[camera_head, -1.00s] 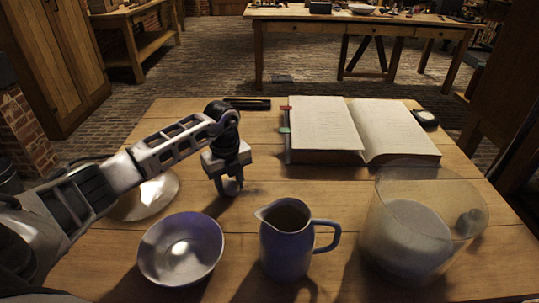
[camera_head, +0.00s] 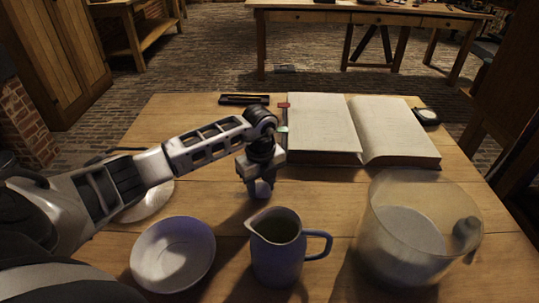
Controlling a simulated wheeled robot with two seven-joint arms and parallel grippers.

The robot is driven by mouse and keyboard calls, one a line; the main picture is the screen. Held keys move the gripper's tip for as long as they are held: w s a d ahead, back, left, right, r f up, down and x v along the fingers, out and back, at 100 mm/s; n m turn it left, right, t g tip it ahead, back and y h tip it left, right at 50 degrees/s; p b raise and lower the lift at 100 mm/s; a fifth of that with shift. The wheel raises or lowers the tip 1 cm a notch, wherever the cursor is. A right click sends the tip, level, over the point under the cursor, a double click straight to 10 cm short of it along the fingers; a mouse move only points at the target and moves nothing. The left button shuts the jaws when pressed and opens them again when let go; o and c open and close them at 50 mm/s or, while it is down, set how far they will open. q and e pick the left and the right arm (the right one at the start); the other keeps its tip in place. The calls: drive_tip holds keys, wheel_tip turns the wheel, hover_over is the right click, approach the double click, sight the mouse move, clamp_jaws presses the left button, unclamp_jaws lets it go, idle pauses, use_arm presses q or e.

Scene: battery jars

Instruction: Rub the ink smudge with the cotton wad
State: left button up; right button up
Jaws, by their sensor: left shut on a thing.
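My left gripper (camera_head: 260,188) points down over the middle of the table, behind the blue jug. It is shut on a small pale bluish thing between its fingertips. This looks like the cotton wad (camera_head: 261,190), though it is small and partly covered by the fingers. I cannot tell whether it touches the wood. I cannot make out the ink smudge; the gripper may hide it. My right gripper is not in view.
The blue jug (camera_head: 277,257) and a bowl (camera_head: 160,275) stand in front. A large glass jar (camera_head: 385,215) with pale contents stands at right. An open book (camera_head: 325,130) lies behind, a plate (camera_head: 150,205) is partly under my arm, and a black case (camera_head: 244,99) lies at the back.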

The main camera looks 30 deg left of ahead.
use_arm(q)
drive_tip(key=shift+w+d, duration=0.2)
drive_tip(key=shift+d, duration=0.25)
wheel_tip(320, 180, up, 4)
drive_tip(key=p, duration=0.3)
drive_tip(key=shift+a+r, duration=0.1)
drive_tip(key=shift+a, duration=0.05)
wheel_tip(320, 180, up, 4)
drive_tip(key=p, duration=0.3)
drive_tip(key=shift+f, duration=0.25)
drive_tip(key=shift+r, duration=0.15)
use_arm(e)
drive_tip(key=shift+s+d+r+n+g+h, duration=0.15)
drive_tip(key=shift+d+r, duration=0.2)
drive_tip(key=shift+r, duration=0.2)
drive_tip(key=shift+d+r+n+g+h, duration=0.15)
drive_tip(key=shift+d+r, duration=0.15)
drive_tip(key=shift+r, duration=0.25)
use_arm(q)
drive_tip(key=shift+p, duration=0.3)
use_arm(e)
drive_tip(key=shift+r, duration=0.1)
